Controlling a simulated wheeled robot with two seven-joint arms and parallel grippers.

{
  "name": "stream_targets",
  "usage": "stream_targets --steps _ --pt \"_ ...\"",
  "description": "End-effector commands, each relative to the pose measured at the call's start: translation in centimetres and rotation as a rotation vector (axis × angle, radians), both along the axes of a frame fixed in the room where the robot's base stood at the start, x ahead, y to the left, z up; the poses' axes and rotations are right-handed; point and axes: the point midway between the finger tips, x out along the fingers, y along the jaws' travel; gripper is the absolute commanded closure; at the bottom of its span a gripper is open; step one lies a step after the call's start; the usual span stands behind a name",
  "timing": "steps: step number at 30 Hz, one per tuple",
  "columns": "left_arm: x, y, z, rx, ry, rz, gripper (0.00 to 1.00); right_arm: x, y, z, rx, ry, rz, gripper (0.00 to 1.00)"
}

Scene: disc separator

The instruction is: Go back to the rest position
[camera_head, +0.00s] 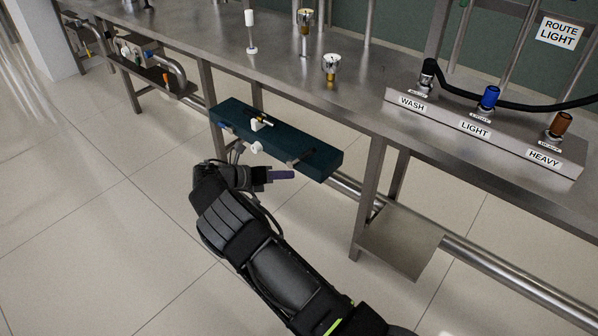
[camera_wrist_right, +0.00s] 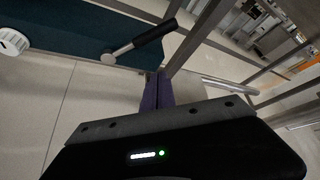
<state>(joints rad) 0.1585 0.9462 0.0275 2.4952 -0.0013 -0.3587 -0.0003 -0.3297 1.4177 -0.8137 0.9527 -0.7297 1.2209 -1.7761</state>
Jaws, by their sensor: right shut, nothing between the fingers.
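My right gripper (camera_head: 282,175) is in front of the dark teal box (camera_head: 315,166) that hangs at the front of the steel bench. In the right wrist view its purple fingers (camera_wrist_right: 157,92) are together with nothing between them. A lever with a dark handle (camera_wrist_right: 155,35) on the teal box is just beyond the fingertips, apart from them as far as I can tell. A white knob (camera_wrist_right: 12,42) is at the left of that view. My left gripper is not in the head view.
The steel bench (camera_head: 350,105) runs across the back. On it stands a panel (camera_head: 440,110) labelled WASH, LIGHT and HEAVY, with a black hose. A lower steel shelf (camera_head: 400,240) and a pipe (camera_head: 500,272) are to the right. The tiled floor (camera_head: 80,230) at left is clear.

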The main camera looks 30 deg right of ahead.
Motion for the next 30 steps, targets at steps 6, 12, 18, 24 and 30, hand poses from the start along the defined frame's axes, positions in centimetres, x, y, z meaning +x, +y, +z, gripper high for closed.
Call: stream_targets --steps 6,12,18,24,30 --pt "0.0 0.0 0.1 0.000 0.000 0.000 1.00 0.2 1.4 0.5 0.000 0.001 -0.001 1.00" --pt "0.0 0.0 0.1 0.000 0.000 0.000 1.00 0.2 1.5 0.5 0.000 0.001 -0.001 1.00" --pt "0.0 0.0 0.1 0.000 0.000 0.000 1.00 0.2 1.4 0.5 0.000 0.001 -0.001 1.00" --pt "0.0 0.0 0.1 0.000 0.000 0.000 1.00 -0.2 1.2 -0.3 0.018 -0.006 -0.011 1.00" --pt "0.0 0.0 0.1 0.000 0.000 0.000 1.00 -3.4 0.6 -6.5 0.173 -0.081 -0.104 1.00"
